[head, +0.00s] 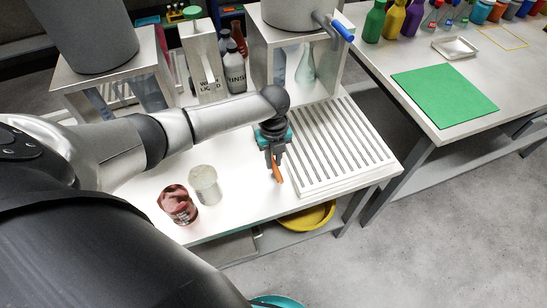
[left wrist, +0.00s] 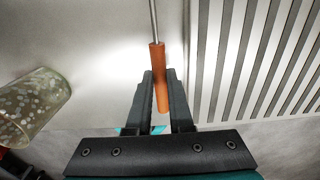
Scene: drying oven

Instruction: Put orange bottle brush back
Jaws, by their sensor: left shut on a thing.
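The orange bottle brush shows its orange handle (head: 278,174) below my left gripper (head: 273,155) in the head view. In the left wrist view the handle (left wrist: 158,65) lies between the fingers of my left gripper (left wrist: 160,80), which is shut on it. A thin metal rod runs from the handle out of the top of that view, so the bristles are out of sight. The gripper is over the white bench, just left of the slatted drying rack (head: 330,146). I cannot tell if the brush touches the bench. My right gripper is not in view.
A clear speckled cup (head: 205,186) and a red patterned cup (head: 178,206) stand on the bench left of the gripper. Rinse bottles (head: 235,74) and metal stands are behind. A yellow basin (head: 306,217) sits below. A green mat (head: 443,96) lies on the right table.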

